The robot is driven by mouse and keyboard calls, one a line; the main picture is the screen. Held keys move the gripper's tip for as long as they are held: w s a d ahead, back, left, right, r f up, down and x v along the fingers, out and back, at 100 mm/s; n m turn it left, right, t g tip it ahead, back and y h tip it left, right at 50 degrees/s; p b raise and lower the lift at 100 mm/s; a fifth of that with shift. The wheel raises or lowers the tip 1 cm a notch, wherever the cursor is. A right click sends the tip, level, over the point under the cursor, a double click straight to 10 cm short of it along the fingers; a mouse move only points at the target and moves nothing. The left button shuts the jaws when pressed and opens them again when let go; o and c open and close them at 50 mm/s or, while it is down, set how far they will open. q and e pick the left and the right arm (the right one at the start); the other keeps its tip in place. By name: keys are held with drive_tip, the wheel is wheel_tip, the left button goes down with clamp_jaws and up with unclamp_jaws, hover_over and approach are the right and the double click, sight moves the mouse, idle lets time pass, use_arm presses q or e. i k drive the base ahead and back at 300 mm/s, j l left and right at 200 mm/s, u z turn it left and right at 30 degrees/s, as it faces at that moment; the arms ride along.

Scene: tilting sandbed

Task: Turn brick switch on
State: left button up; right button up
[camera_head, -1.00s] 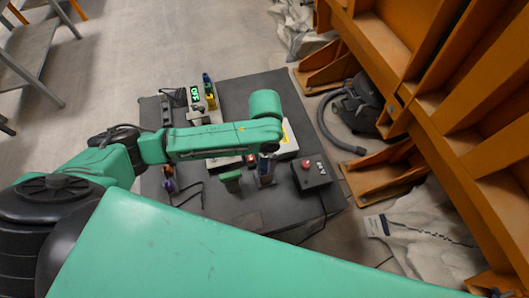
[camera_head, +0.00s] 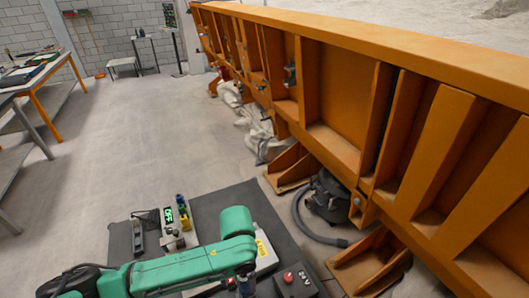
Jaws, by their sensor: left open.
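My left arm comes in from the lower left, and its green wrist bends down over the black table. The left gripper (camera_head: 245,286) is small and partly cut by the bottom edge, just left of a black box with a red button (camera_head: 289,278). Its jaws are open, and I see nothing held. I cannot make out which part is the brick switch or how it is set. A device with a lit green display (camera_head: 169,215) stands at the table's back left. My right gripper is not in view.
The black table (camera_head: 221,200) also carries a blue-and-yellow bottle (camera_head: 182,209) and a white box with a yellow label (camera_head: 262,248). A black vacuum (camera_head: 328,200) lies to its right, beside the tall orange frame (camera_head: 330,95). The floor to the left is open.

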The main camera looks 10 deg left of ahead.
sight(288, 277)
drive_tip(key=k+j, duration=0.15)
drive_tip(key=k, duration=0.35)
drive_tip(key=k+j, duration=0.2)
drive_tip(key=k, duration=0.25)
